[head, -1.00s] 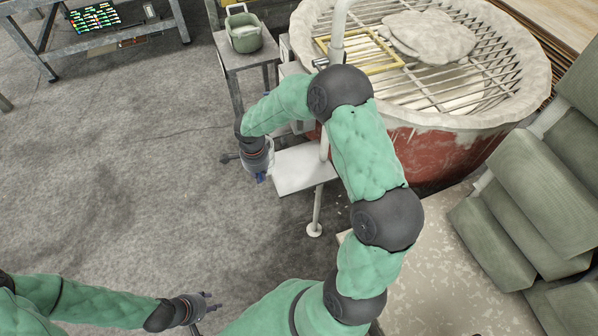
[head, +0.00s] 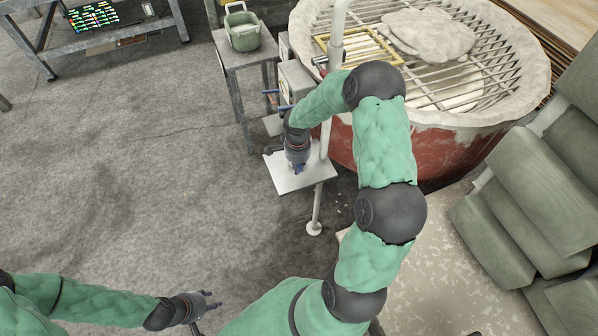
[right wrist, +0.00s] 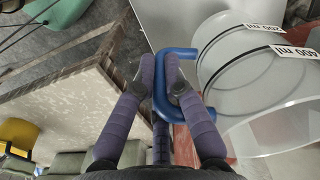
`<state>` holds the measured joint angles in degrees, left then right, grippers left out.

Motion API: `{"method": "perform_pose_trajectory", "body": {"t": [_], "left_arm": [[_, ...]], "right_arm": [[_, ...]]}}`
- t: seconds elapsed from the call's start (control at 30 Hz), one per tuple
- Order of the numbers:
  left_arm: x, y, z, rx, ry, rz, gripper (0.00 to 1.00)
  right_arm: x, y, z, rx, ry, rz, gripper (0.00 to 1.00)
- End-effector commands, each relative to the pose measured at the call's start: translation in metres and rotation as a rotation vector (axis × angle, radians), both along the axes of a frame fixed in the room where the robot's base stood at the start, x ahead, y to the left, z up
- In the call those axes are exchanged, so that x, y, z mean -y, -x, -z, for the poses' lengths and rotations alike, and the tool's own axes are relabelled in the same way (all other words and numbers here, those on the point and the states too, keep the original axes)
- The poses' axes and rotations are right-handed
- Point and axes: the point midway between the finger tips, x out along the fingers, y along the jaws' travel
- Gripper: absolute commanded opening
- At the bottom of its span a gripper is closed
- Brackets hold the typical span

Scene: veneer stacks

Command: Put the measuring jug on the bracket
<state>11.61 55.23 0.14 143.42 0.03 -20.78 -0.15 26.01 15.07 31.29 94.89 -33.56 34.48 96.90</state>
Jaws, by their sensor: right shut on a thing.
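The measuring jug (right wrist: 255,90) is clear with a blue handle (right wrist: 160,85) and white ml labels, at the right of the right wrist view. My right gripper (right wrist: 163,70) is shut on the handle. In the head view my right gripper (head: 298,168) is over the bracket (head: 290,182), a pale flat plate on a white post. My wrist hides most of the jug there. I cannot tell whether the jug touches the plate. My left gripper (head: 211,301) is empty, its fingers apart, low over the floor at the bottom left.
The white post (head: 316,208) rises beside the plate. A large red tub (head: 420,150) with a metal grate stands behind it. A green bucket (head: 243,31) sits on a grey stand.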

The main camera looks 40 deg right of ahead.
Motion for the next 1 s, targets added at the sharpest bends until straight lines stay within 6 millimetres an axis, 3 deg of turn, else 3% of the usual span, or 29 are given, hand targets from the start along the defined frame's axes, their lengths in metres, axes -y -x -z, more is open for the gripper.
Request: {"method": "perform_pose_trajectory", "body": {"t": [0.2, 0.63, 0.67, 0.73, 1.0], "left_arm": [[0.000, 0.000, 0.005, 0.000, 0.000, 0.000, 0.40], [0.000, 0.000, 0.008, 0.000, 0.000, 0.000, 0.40], [0.000, 0.000, 0.007, 0.000, 0.000, 0.000, 0.40], [0.000, 0.000, 0.007, 0.000, 0.000, 0.000, 0.40], [0.000, 0.000, 0.007, 0.000, 0.000, 0.000, 0.40]], "right_arm": [[0.000, 0.001, 0.031, -0.003, -0.001, 0.000, 0.00], [0.004, 0.001, 0.037, 0.000, 0.000, 0.000, 0.00], [0.004, 0.001, 0.037, 0.000, 0.000, 0.000, 0.17], [0.004, 0.001, 0.036, 0.000, 0.000, 0.000, 0.35], [0.004, 0.001, 0.036, 0.000, 0.000, 0.000, 0.35]]}}
